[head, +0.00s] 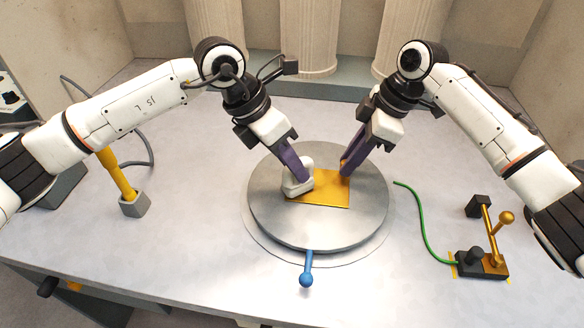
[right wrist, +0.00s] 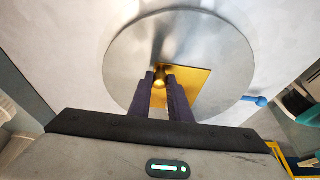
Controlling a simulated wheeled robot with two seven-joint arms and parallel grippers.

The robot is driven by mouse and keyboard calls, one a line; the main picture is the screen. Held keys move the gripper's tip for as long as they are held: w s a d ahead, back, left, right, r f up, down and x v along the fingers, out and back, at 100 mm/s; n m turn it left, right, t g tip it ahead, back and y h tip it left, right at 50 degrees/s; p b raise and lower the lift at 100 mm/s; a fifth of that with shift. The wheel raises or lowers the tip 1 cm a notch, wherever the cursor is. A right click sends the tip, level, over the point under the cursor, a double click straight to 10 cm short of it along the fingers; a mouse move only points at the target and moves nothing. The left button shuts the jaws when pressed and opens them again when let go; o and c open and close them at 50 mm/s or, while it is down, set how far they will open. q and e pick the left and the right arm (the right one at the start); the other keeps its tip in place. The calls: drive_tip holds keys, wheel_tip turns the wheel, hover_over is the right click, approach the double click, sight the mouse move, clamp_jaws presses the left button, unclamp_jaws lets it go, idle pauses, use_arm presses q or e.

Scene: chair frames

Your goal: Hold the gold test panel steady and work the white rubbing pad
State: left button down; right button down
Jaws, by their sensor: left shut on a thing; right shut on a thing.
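The gold test panel (head: 325,195) lies flat on the round grey turntable (head: 280,218); it also shows in the right wrist view (right wrist: 199,85). My right gripper (head: 345,170) is shut on the small gold knob at the panel's far right corner; the knob shows between its fingertips in the right wrist view (right wrist: 160,82). The white rubbing pad (head: 293,186) rests at the panel's left edge, partly over it. My left gripper (head: 305,180) is shut on the pad, and its fingers hide part of it. I cannot make out the pad in the right wrist view.
A blue-knobbed lever (head: 306,278) sticks out from the turntable's front. At right stands a black base with a gold lever (head: 490,262), with a green cable (head: 418,220) beside it. A yellow post in a grey block (head: 134,204) stands at left. The table between is clear.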

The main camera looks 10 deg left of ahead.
use_arm(q)
drive_tip(key=shift+s, duration=0.1)
drive_tip(key=shift+s+f, duration=0.15)
drive_tip(key=shift+s, duration=0.8)
drive_tip(key=shift+w, duration=1.05)
drive_tip(key=shift+s+r, duration=0.25)
drive_tip(key=shift+s, duration=0.7)
